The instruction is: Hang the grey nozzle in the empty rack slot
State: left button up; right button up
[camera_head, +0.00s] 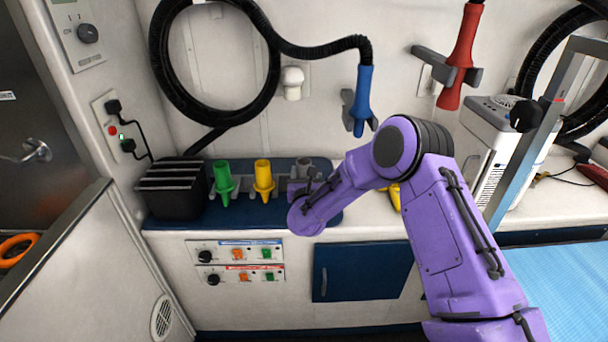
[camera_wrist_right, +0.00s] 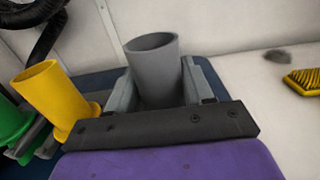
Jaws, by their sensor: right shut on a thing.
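The grey nozzle (camera_head: 304,165) is at the right end of the row of nozzles, partly hidden by my right gripper (camera_head: 301,186). In the right wrist view the grey nozzle (camera_wrist_right: 154,70) stands nearly upright between the grey fingers of my right gripper (camera_wrist_right: 158,88), which is shut on it. A green nozzle (camera_head: 223,177) and a yellow nozzle (camera_head: 263,174) stand in grey rack holders to its left. The yellow one (camera_wrist_right: 47,93) is close beside the gripper in the wrist view. The nozzle's lower end and the empty slot are hidden. My left gripper is out of view.
A black slotted box (camera_head: 172,188) stands left of the rack. Blue (camera_head: 364,95) and red (camera_head: 461,60) dryer nozzles hang on the wall above. A white machine (camera_head: 490,140) stands on the right. A yellow brush (camera_wrist_right: 303,80) lies on the counter to the right.

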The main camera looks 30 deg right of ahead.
jog(key=o, duration=1.6)
jog(key=shift+s, duration=0.1)
jog(key=v, duration=1)
jog(key=shift+p, duration=0.35)
jog(key=shift+f, duration=0.1)
